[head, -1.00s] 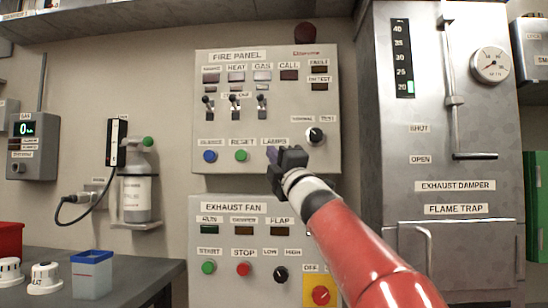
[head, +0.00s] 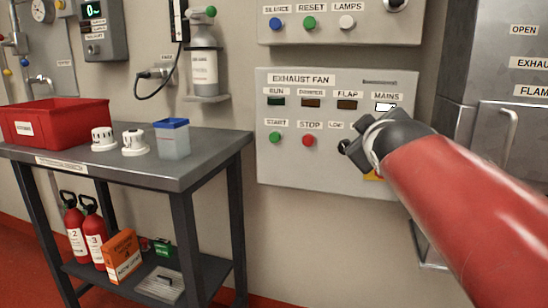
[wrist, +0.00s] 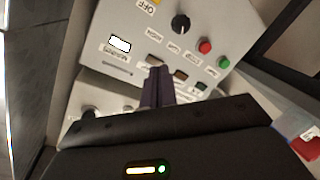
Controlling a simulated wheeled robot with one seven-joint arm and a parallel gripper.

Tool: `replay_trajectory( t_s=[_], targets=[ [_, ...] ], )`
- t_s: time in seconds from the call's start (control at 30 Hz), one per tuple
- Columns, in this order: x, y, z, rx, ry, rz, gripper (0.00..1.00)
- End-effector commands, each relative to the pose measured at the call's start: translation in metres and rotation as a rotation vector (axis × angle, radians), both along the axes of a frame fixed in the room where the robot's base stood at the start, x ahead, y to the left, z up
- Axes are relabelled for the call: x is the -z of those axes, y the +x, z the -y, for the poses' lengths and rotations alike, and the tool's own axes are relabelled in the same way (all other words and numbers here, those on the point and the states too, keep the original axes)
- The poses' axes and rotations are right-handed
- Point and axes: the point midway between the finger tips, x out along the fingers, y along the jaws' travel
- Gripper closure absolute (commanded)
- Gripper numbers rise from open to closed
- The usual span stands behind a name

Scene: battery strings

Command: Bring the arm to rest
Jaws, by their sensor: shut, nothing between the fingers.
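My red arm reaches in from the right in the head view. My gripper (head: 368,140) is in front of the right part of the exhaust fan panel (head: 300,176) and hides part of its lower row. In the wrist view my gripper (wrist: 158,72) has its dark fingers together, with nothing between them, over the panel face (wrist: 215,22). I cannot tell whether the fingertips touch the panel. The MAINS lamp (head: 385,106) is lit white, and it shows in the wrist view too (wrist: 120,43).
A grey table (head: 190,170) at the left holds a red bin (head: 55,125), two white knob-like pieces (head: 103,138) and a blue-rimmed container (head: 173,140). Fire extinguishers (head: 90,225) stand on its lower shelf. A steel cabinet (head: 505,90) is at the right.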

Motion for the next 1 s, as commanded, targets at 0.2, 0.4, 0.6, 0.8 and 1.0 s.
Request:
replay_trajectory(
  t_s=[0.2, 0.4, 0.6, 0.8, 1.0],
  targets=[
    [0.136, -0.102, -0.004, 0.147, 0.357, -0.355, 1.00],
    [0.235, -0.191, -0.018, 0.274, 0.599, -0.633, 1.00],
    [0.281, -0.240, -0.029, 0.343, 0.713, -0.782, 1.00],
    [0.288, -0.248, -0.031, 0.356, 0.729, -0.808, 1.00],
    [0.288, -0.247, -0.030, 0.355, 0.727, -0.806, 1.00]
  ],
)
